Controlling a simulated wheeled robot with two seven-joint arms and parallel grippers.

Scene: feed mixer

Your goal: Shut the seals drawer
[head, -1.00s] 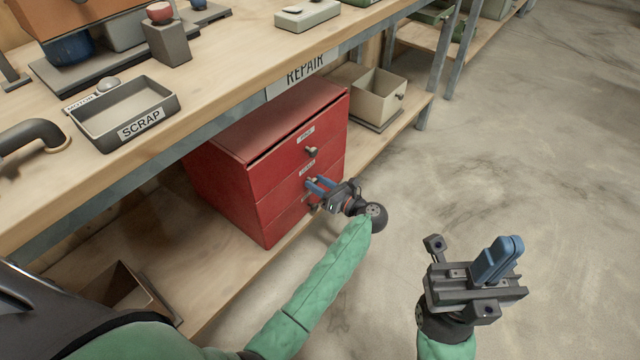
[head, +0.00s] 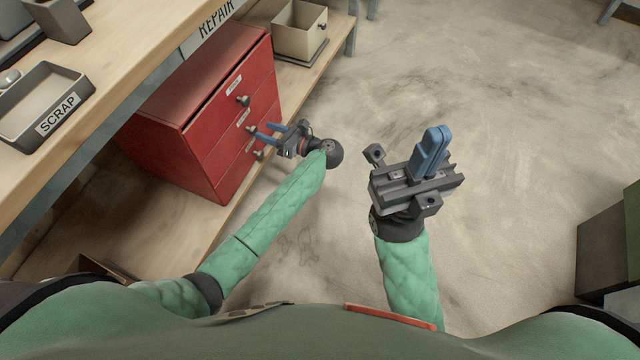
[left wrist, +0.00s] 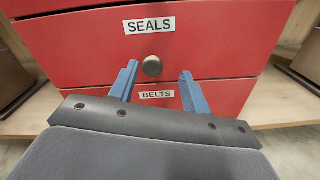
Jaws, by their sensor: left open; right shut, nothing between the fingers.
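The red cabinet (head: 168,108) holds a stack of drawers. The seals drawer (left wrist: 90,45) has a white SEALS label and a round knob (left wrist: 152,66) in the left wrist view. In the head view it is the middle drawer (head: 225,140), its front roughly in line with the others; a small gap cannot be ruled out. My left gripper (head: 263,131) is open and empty in front of it. Its blue fingertips are on either side of the knob in the wrist view; contact is not clear. My right gripper (head: 432,148) is shut and empty, off to the right over the floor.
The belts drawer (left wrist: 195,100) is below. The workbench (head: 130,75) with a scrap tray (head: 75,120) overhangs the cabinet. An open beige bin (head: 298,32) stands on the shelf behind. A dark box (head: 608,240) is at right. The middle floor is clear.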

